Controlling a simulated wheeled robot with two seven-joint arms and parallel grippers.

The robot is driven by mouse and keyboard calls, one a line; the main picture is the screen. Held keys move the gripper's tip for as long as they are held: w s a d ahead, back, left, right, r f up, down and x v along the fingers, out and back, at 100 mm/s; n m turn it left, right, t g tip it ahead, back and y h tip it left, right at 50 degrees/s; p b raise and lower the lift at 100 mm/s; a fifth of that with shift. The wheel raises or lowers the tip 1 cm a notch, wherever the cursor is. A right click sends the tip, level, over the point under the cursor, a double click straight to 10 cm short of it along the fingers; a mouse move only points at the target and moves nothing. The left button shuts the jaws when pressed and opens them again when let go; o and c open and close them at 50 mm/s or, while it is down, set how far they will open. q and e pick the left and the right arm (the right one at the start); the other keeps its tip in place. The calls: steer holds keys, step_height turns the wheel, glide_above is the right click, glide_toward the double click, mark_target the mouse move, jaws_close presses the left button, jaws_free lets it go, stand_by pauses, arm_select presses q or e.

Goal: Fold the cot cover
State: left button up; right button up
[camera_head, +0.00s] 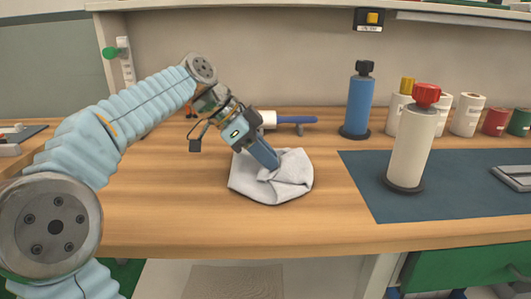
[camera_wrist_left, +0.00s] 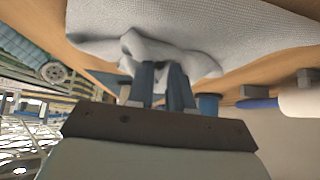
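The cot cover (camera_head: 250,183) is a light grey-white cloth lying crumpled and partly folded over on the wooden table. My left gripper (camera_head: 270,163) reaches down onto its upper middle part. In the left wrist view the cover (camera_wrist_left: 220,28) spreads beyond the fingers and bunches up around the fingertips. There the left gripper's blue fingers (camera_wrist_left: 164,76) stand close together with a fold of cloth at their tips, so it looks shut on the cover. The exact contact is partly hidden by the fingers. My right gripper is not in view.
A dark blue mat (camera_head: 365,190) lies to the right, bearing a white bottle with a red top (camera_head: 410,145). The wooden table (camera_head: 170,200) is clear left of the cover.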

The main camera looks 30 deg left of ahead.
arm_select(q)
steer(key=o, duration=1.2)
steer(key=shift+c, duration=0.2)
steer(key=shift+w+d+p, duration=0.25)
steer(key=shift+w+d, duration=0.45)
steer(key=shift+d, duration=0.35)
steer(key=shift+w+d+p, duration=0.25)
steer(key=shift+w+d, duration=0.45)
steer(key=shift+d, duration=0.35)
steer(key=shift+w+d+p, duration=0.25)
steer(key=shift+w+d, duration=0.45)
steer(key=shift+d, duration=0.35)
step_height(320, 180, up, 9)
